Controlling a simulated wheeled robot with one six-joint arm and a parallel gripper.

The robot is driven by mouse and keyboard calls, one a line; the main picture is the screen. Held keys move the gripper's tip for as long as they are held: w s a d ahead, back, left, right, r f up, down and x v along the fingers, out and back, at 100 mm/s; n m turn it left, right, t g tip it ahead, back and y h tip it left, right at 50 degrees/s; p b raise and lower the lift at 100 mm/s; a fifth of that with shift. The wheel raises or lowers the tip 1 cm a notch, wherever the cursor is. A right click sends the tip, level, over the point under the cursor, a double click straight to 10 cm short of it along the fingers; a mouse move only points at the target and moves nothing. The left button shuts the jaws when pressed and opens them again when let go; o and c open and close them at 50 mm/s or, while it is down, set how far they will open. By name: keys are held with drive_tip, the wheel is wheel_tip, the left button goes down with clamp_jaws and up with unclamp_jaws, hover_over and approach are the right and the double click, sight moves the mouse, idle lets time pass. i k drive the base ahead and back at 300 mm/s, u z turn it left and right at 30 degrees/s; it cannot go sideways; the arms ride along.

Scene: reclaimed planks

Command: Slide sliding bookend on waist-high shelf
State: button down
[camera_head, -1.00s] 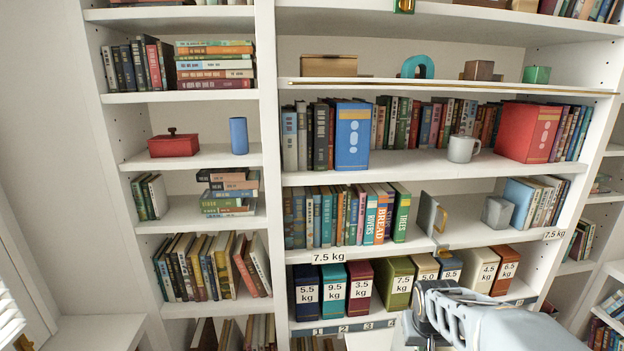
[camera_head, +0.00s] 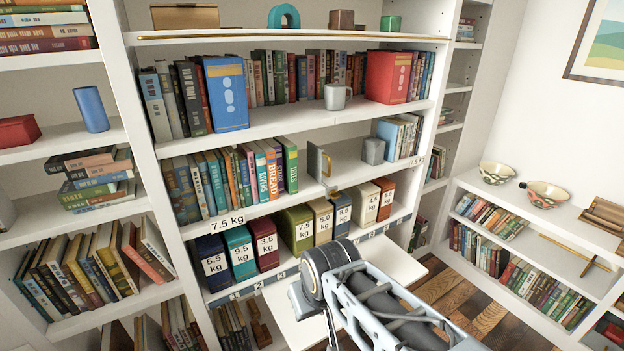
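The sliding bookend (camera_head: 315,162) is a grey upright plate with a brass-coloured handle on its right side. It stands on the waist-high shelf (camera_head: 346,174), just right of a row of upright books (camera_head: 232,178) that ends in a green one. A narrow gap shows between that green book and the plate. To its right is bare shelf, then a grey cube (camera_head: 373,151) and more books (camera_head: 402,138). My arm comes in from the lower right, below and in front of the shelf.
Labelled weight boxes (camera_head: 298,228) fill the shelf below. The shelf above holds books, a grey mug (camera_head: 337,96) and a red box-like volume (camera_head: 388,77). At right, a low bookcase (camera_head: 540,225) carries two patterned bowls (camera_head: 545,194). Plank floor shows at lower right.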

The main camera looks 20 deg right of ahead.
sight(315, 155)
drive_tip(key=z, duration=0.2)
drive_tip(key=k, duration=0.3)
drive_tip(key=z, duration=3.4)
drive_tip(key=i, duration=0.1)
drive_tip(key=u, duration=2.7)
drive_tip(key=i, duration=0.9)
drive_tip(key=u, duration=0.9)
